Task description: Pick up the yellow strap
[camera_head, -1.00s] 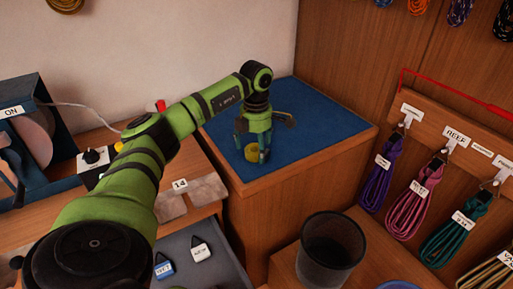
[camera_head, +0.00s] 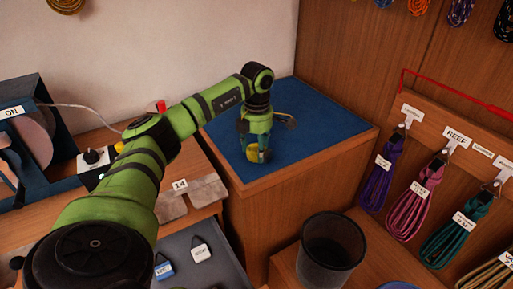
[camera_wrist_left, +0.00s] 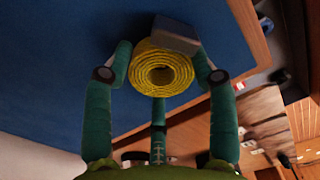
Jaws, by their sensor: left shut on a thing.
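The yellow strap (camera_wrist_left: 147,75) is a round coil with a hole in its middle, on the blue mat (camera_wrist_left: 60,60) in the left wrist view. A grey block-like piece lies against its upper right edge. My left gripper (camera_wrist_left: 162,72) has its fingers around the coil, one on each side, and is shut on it. In the head view my left gripper (camera_head: 257,155) points down over the blue mat (camera_head: 320,130), with a bit of the yellow strap (camera_head: 252,153) showing between the fingers. My right gripper is not in view.
A dark bin (camera_head: 331,250) stands in front of the mat's cabinet. Coiled lines (camera_head: 410,205) hang from a labelled wooden rack at the right. A grey drawer (camera_head: 205,270) with tags is at the lower middle. The mat right of the gripper is clear.

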